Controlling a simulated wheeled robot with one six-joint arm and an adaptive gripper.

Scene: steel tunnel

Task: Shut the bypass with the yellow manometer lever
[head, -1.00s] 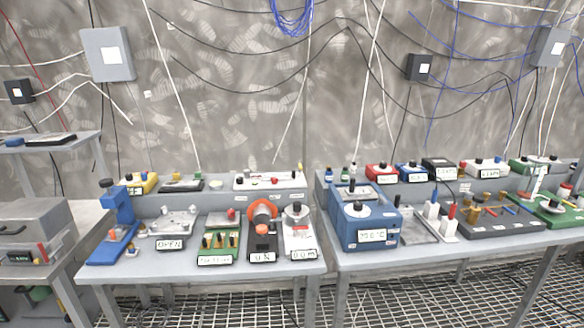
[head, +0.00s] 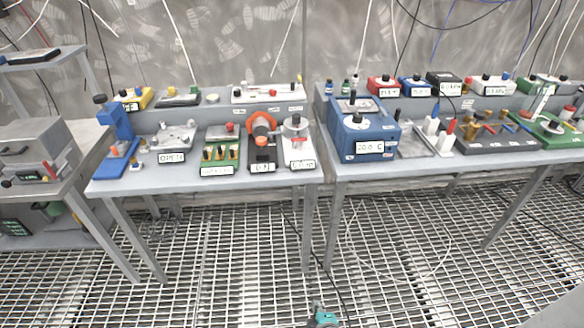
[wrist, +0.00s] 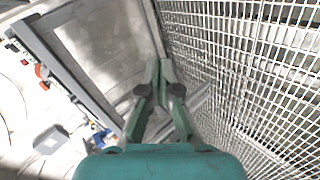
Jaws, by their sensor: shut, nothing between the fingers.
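My gripper (head: 322,318) shows only as a small teal part at the bottom edge of the head view, over the floor grating and in front of the tables. In the wrist view its two green fingers (wrist: 160,68) meet at the tips, shut and empty. No manometer with a yellow lever can be made out for certain. A grey board with brass-coloured fittings (head: 490,127) lies on the right table, and a white box with a small display (head: 489,86) stands on the shelf behind it. A yellow box with a black knob (head: 138,99) stands on the left shelf.
The left table (head: 215,180) and right table (head: 440,165) stand side by side, crowded with instruments. A blue bath (head: 362,135) is at the right table's left end. A grey cabinet (head: 35,155) stands far left. The grating floor (head: 230,255) in front is mostly clear.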

